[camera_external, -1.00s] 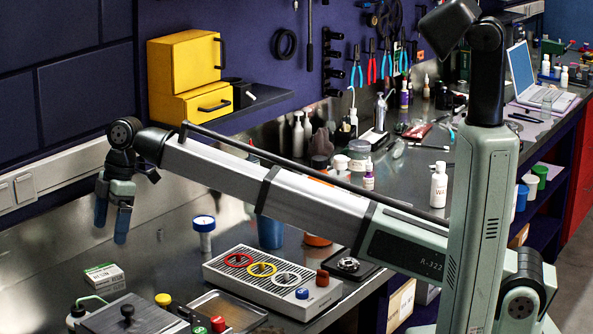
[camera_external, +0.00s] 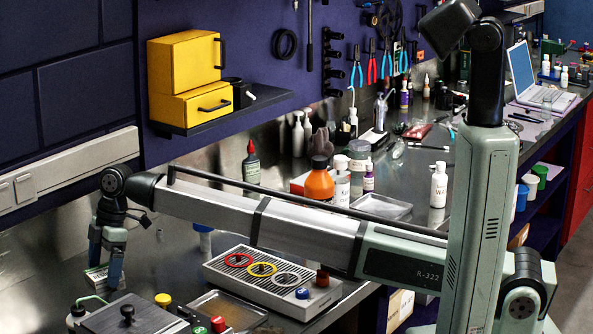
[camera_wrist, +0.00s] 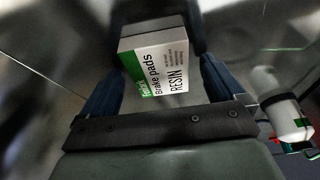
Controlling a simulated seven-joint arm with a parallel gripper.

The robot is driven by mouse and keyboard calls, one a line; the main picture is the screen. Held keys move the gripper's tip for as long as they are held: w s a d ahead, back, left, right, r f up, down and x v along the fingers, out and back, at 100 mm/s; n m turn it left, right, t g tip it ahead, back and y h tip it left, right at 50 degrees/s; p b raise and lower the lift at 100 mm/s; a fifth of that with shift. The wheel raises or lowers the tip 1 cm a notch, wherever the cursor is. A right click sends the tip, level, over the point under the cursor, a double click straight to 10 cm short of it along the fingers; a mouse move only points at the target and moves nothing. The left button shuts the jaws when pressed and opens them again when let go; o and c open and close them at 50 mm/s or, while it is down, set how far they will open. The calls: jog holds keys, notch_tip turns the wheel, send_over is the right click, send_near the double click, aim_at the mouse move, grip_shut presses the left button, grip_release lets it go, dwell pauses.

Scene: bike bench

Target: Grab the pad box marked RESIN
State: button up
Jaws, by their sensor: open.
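The pad box (camera_wrist: 160,66) is white with a green band and reads "Brake pads" and "RESIN" in the wrist view. In the outside view the same box (camera_external: 97,281) lies on the bench at the left, partly hidden behind my fingers. My gripper (camera_external: 103,280) is low over the box, fingers pointing down. In the wrist view my gripper (camera_wrist: 155,85) is open, with one blue finger on each side of the box. I cannot tell whether either finger touches it.
A grey drip tray with coloured rings (camera_external: 272,282) stands right of the box. A dark grey block with a knob (camera_external: 130,318) and a yellow-capped item (camera_external: 163,300) are in front. A white bottle (camera_wrist: 284,112) shows at the wrist view's right.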

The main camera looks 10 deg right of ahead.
jog(key=c, duration=1.2)
jog(key=shift+o, duration=0.2)
jog(key=shift+r, duration=0.15)
